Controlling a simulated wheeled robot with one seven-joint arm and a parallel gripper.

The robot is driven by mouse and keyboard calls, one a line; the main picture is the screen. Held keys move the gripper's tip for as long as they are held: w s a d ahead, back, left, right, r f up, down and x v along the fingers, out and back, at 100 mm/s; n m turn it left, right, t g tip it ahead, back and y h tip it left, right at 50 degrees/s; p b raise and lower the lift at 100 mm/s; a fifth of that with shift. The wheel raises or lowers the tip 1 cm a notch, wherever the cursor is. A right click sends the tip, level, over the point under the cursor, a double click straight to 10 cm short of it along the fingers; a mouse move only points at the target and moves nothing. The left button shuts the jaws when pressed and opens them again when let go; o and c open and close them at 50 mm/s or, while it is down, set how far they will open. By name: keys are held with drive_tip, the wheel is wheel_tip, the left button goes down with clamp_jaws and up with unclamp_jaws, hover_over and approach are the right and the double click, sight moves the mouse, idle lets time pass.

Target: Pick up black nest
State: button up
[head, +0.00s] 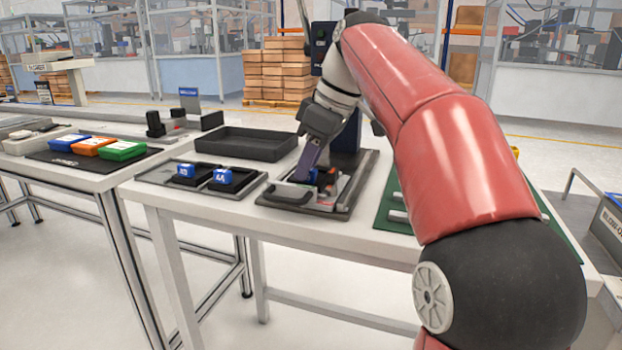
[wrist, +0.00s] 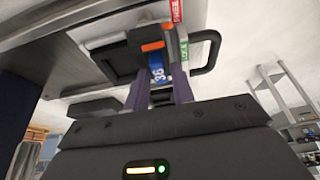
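My gripper (head: 309,163) is lowered onto the dark fixture (head: 345,199) on the white table. Its two purple fingers (wrist: 160,80) stand apart in the wrist view, on either side of a blue block (wrist: 157,73) marked "36". Whether they touch it or anything under it is unclear. A black piece with an orange bar (wrist: 152,46) is just beyond the fingertips. Two dark nests under blue blocks (head: 186,171) (head: 222,177) sit on a tray to the left; which is the named black nest is unclear.
An empty dark bin (head: 247,145) stands behind the tray (head: 158,176). A green mat (head: 388,207) lies right of the fixture, partly behind my arm. The left table holds blue, orange and green boxes (head: 94,146). A dark upright column (head: 347,138) stands behind the fixture.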

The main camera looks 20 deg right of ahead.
clamp_jaws()
drive_tip(key=shift+r, duration=0.15)
